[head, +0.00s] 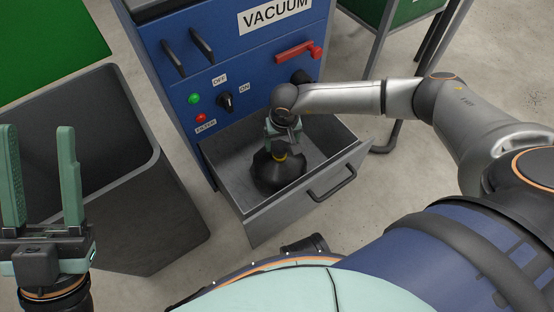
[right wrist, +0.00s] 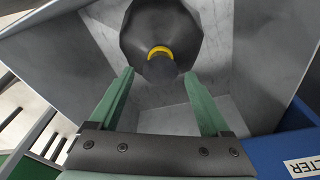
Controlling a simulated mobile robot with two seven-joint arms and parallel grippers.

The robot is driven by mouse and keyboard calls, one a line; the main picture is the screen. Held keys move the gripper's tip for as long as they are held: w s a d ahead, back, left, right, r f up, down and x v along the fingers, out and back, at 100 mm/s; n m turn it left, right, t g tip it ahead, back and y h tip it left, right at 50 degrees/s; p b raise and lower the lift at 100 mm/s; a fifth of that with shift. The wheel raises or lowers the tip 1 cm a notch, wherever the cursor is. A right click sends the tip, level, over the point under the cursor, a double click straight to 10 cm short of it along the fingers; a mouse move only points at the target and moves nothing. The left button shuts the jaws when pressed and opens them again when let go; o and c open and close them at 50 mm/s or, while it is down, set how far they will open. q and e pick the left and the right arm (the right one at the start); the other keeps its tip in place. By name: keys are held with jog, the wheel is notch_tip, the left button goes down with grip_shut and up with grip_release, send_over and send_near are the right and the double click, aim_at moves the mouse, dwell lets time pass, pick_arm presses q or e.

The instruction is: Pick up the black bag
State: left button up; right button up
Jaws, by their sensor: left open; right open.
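The black bag (head: 277,176) sits in the open grey drawer (head: 237,189) of the blue vacuum cabinet. It has a gathered neck with a yellow tie. In the right wrist view the bag (right wrist: 160,25) lies on the drawer floor, with the yellow band (right wrist: 160,52) and dark top facing me. My right gripper (head: 284,143) points down into the drawer over the bag. In the right wrist view its open fingers (right wrist: 158,88) stand on either side of the bag's neck top, with gaps. My left gripper (head: 40,178) is open and empty at the left, away from the drawer.
A large dark grey bin (head: 170,215) stands left of the drawer. The blue vacuum cabinet (head: 240,75) rises behind the drawer, with knob, lights and a red handle (head: 296,51). The drawer's handle (head: 333,184) sticks out in front. A dark-legged green stand (head: 405,12) is at the back right.

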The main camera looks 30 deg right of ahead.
aim_at(279, 147)
jog(key=f, duration=0.2)
jog(key=f+b, duration=0.1)
jog(key=shift+w, duration=0.25)
jog(key=f+b, duration=0.1)
jog(key=f, duration=0.1)
jog(key=w+f+b, duration=0.1)
jog(key=f+b, duration=0.1)
jog(key=f, duration=0.1)
jog(key=shift+w+d, duration=0.2)
pick_arm(q)
jog(key=f, duration=0.5)
jog(key=shift+w+d+f, duration=0.2)
jog(key=shift+d, duration=0.15)
pick_arm(e)
jog(key=shift+c, duration=0.3)
grip_shut()
jog(key=shift+w+r, duration=0.15)
